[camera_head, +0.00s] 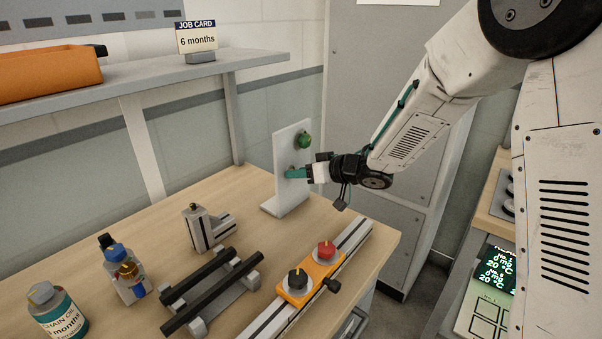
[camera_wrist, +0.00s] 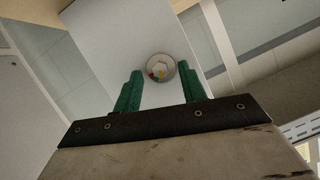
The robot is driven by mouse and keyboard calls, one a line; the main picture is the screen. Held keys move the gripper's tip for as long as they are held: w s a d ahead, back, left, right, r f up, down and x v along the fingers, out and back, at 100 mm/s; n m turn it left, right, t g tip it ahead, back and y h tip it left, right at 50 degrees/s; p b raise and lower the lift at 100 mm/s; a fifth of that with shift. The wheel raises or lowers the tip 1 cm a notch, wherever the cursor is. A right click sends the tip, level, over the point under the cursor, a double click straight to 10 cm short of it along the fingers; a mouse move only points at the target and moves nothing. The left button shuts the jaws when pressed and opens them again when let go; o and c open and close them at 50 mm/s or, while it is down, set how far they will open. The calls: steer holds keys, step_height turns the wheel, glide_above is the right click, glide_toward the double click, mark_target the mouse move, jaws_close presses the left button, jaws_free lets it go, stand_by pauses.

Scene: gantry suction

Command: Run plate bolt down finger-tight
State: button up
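A white upright plate (camera_head: 291,150) stands on the wooden bench. It also fills the middle of the wrist view (camera_wrist: 112,45). In the wrist view a round, pale bolt-like head (camera_wrist: 160,67) with small red, yellow and green marks faces me.
An orange block (camera_head: 310,276) with red and black knobs sits on a rail right of black bars (camera_head: 212,290). A shelf (camera_head: 150,78) holds a job card (camera_head: 197,38).

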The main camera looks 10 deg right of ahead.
steer(key=v, duration=0.7)
steer(key=shift+s+d, duration=0.25)
steer(key=shift+d, duration=0.05)
steer(key=shift+r, duration=0.1)
